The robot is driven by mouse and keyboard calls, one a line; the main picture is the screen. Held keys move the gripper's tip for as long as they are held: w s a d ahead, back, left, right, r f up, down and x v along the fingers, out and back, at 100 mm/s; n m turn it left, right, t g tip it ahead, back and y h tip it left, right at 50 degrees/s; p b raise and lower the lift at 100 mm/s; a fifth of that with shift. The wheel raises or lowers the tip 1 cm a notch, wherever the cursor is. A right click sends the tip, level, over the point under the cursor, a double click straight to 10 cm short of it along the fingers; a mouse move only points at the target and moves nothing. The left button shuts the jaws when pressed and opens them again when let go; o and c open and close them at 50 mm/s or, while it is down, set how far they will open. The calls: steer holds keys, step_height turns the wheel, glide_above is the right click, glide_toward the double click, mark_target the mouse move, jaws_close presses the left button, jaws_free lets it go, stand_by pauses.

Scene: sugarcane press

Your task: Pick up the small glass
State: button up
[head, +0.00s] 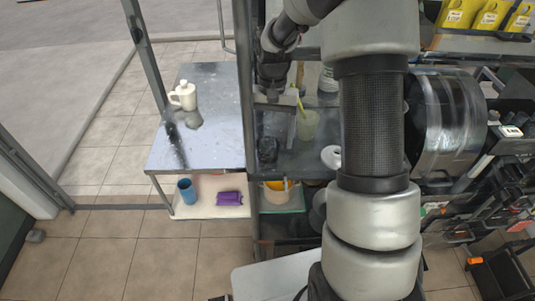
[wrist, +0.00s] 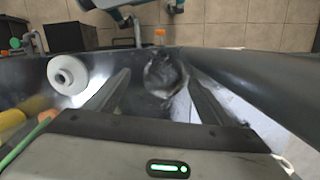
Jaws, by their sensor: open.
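A small clear glass (head: 267,150) stands on the dark metal shelf below my gripper (head: 274,105) in the head view. In the wrist view the glass (wrist: 165,75) shows as a round, see-through shape between the two fingertips of my gripper (wrist: 160,80). The fingers are spread apart, with nothing gripped. I cannot tell exactly how far the glass is from the fingertips. My arm covers part of the shelf in the head view.
The metal side table (head: 215,135) holds a cream jug (head: 184,95). A blue cup (head: 186,189) and purple pack (head: 229,198) lie below.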

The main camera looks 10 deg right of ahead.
mark_target(267, 151)
steer(key=shift+s+a+f+p, duration=0.1)
steer(key=shift+a+f+p, duration=0.05)
steer(key=shift+f, duration=0.8)
steer(key=shift+s+a+f+p, duration=0.1)
steer(key=shift+a+f, duration=0.1)
steer(key=shift+f, duration=0.75)
steer(key=shift+a+f+p, duration=0.15)
steer(key=shift+f, duration=0.8)
steer(key=c, duration=1.2)
steer(key=shift+o, duration=0.2)
steer(key=shift+r, duration=0.1)
